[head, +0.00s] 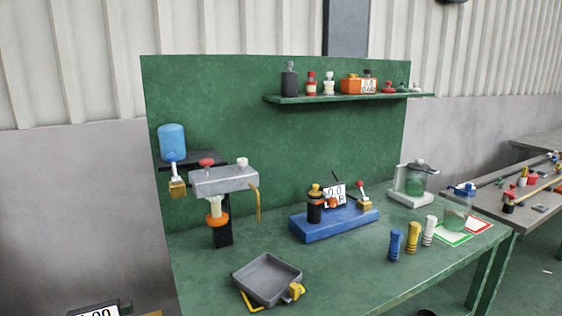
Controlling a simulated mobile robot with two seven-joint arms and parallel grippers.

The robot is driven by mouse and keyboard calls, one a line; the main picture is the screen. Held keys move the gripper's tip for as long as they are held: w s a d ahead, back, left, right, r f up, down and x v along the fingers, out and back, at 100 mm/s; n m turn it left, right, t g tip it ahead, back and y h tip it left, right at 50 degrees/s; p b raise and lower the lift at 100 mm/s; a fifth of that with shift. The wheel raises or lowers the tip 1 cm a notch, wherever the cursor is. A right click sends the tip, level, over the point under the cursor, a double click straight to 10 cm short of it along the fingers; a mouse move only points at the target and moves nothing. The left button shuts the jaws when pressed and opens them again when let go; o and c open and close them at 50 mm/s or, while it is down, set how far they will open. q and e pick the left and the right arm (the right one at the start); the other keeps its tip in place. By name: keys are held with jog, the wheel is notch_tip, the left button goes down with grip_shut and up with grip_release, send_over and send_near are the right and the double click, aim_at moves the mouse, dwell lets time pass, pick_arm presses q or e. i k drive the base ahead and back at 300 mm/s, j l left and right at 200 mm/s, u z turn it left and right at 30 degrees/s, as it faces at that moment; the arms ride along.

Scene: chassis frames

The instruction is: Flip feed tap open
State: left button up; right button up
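A blue bottle (172,141) stands on a small dark shelf on the left part of the green back panel. Below it hangs a brass tap block (177,189) with a pale lever or stem above it; this looks like the feed tap. Its lever position is too small to tell. A second brass block (364,205) with a red-tipped lever sits on the right of a blue base (312,227); the lever leans up and left. Neither of my grippers is in view.
A grey box (224,179) with red and white knobs is beside the tap. A grey tray (267,281) with a brass fitting lies at the bench front. Blue, yellow and white cylinders (411,240) stand at right. A shelf (345,98) holds several bottles. The front middle bench is clear.

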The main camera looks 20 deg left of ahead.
aim_at(172, 157)
jog(key=j+u, duration=0.2)
jog(key=u, duration=0.15)
jog(key=j+u, duration=0.25)
jog(key=u, duration=0.15)
jog(key=i+j+u, duration=0.1)
jog(key=u, duration=0.25)
